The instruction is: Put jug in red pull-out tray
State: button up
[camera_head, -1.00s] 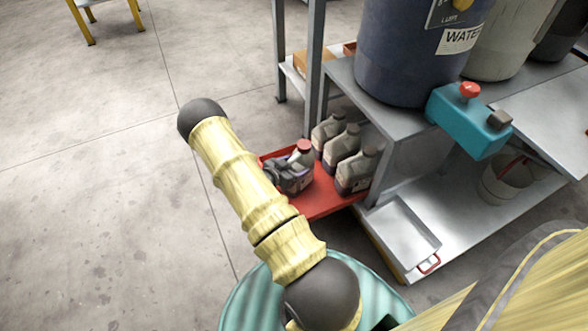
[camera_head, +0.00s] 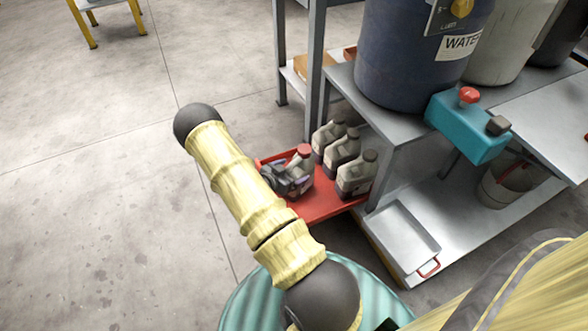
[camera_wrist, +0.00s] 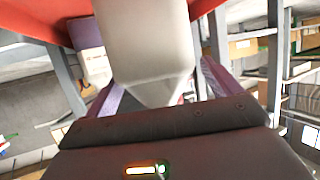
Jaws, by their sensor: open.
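The red pull-out tray (camera_head: 318,208) sticks out from the lower level of the metal workbench. A grey jug with a red cap (camera_head: 303,168) stands at the tray's left side. My gripper (camera_head: 290,180) is at this jug, partly hiding it. In the wrist view the pale jug body (camera_wrist: 150,45) sits between the two purple fingers of my open gripper (camera_wrist: 160,92). Whether the fingers touch it cannot be told. Red tray surface (camera_wrist: 30,20) shows at the top of that view.
Several other grey jugs (camera_head: 356,176) stand in a row on the tray's right side. A metal tray with a red handle (camera_head: 403,240) lies right.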

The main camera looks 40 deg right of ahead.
jog(key=p+v, duration=0.3)
jog(key=v, duration=0.7)
jog(key=shift+a+p, duration=0.2)
jog(key=shift+p, duration=0.15)
jog(key=w+a+r+n+t+y, duration=0.25)
jog(key=a+r+n+y, duration=0.2)
jog(key=a+r, duration=0.3)
jog(key=w+a+r+n+t+y, duration=0.1)
jog(key=w+a+r+n+y, duration=0.2)
jog(key=a+r+y, duration=0.4)
jog(key=s+a+r+n+g+y, duration=0.1)
jog(key=s+a+r+n+g, duration=0.1)
jog(key=s+r+n, duration=0.6)
jog(key=s+r+g, duration=0.1)
jog(key=s+r, duration=0.3)
jog(key=s, duration=0.4)
jog(key=shift+s+a+r+n+y, duration=0.2)
jog(key=shift+s+r+n+y, duration=0.15)
